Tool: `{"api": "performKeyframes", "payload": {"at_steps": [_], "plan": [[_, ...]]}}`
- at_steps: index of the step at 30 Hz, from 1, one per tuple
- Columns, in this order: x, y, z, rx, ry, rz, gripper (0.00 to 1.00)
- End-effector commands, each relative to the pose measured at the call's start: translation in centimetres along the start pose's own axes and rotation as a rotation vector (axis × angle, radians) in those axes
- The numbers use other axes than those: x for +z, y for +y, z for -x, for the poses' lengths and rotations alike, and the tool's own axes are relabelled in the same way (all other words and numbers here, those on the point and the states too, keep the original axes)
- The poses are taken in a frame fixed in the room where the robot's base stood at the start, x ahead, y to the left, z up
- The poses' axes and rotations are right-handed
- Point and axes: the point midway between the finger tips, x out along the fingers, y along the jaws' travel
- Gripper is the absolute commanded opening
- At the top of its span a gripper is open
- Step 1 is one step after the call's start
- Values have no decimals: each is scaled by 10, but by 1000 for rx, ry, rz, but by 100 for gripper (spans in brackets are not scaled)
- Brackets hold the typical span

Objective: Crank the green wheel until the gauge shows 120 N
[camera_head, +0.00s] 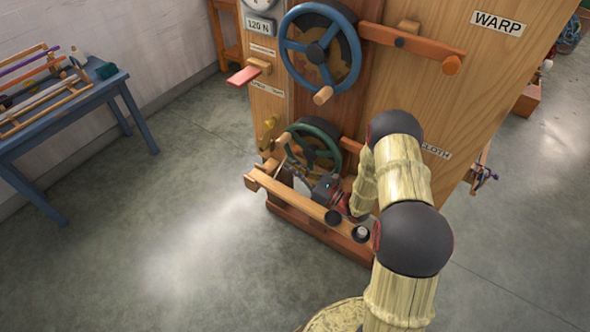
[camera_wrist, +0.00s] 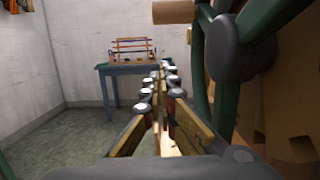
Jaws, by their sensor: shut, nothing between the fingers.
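The green wheel (camera_head: 316,126) stands low on the wooden machine, below a blue wheel. In the wrist view its dark green rim (camera_wrist: 203,75) and grey hub (camera_wrist: 240,48) fill the right side. A wooden handle (camera_wrist: 172,12) shows at the top of that view, above my fingers. My gripper (camera_wrist: 160,78) is shut and empty, left of the rim. In the head view my gripper (camera_head: 300,178) is low in front of the wheel and partly hides it. The gauge (camera_head: 260,4) is cut off by the top edge, so I cannot read its needle. A plate reading "120 N" (camera_head: 258,26) sits below it.
The blue wheel (camera_head: 350,55) with its own wooden handle is above. A wooden beam (camera_head: 310,205) runs across the machine's front, close to my arm. A blue table (camera_head: 130,105) with a rack stands at the left. The floor between is clear.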

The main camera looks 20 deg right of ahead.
Motion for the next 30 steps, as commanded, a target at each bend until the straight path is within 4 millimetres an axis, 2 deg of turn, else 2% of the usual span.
{"api": "performKeyframes", "payload": {"at_steps": [1,9,12,18,30], "plan": [[-2,2,-11,5,-2,2,0],[-1,2,-65,5,-2,2,0],[14,-1,-58,-1,-2,3,0],[32,0,-52,2,-1,1,0],[38,1,-50,1,0,0,0]]}}
